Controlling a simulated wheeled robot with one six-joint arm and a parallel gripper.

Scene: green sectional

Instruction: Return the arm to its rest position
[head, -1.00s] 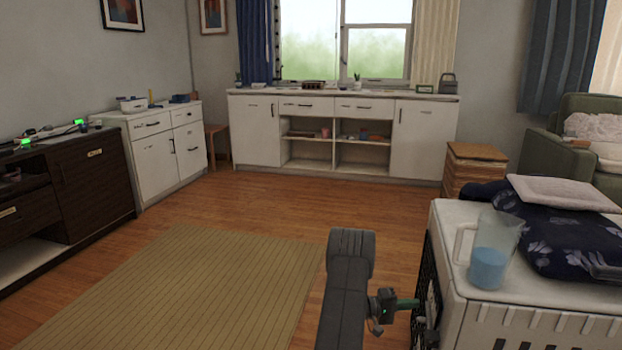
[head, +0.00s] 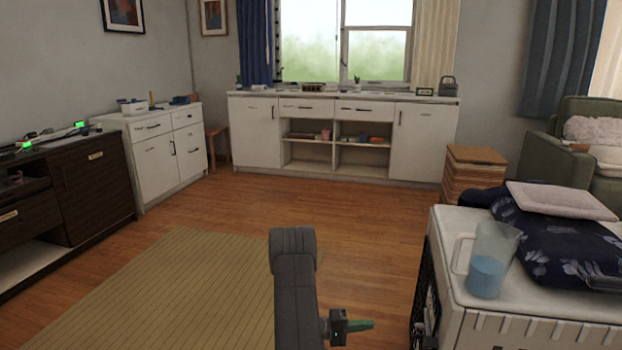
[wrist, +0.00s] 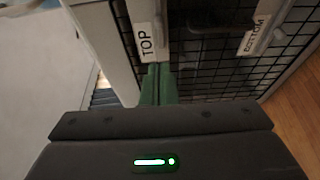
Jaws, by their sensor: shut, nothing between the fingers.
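My arm stands at the bottom middle of the head view. My gripper (head: 360,325) has green fingers that point right, towards the white crate (head: 540,318), with a gap of floor between them in that view. In the wrist view the green fingers of my gripper (wrist: 158,85) are together and empty. They point at the crate's black wire door (wrist: 215,60), which carries TOP (wrist: 146,40) and BOTTOM (wrist: 254,36) labels.
A pitcher of blue liquid (head: 490,262) and a dark floral cushion (head: 560,240) are on the crate. A tan rug (head: 170,295) lies on the wood floor at left. A dark cabinet (head: 95,190) stands at far left. The floor ahead is clear.

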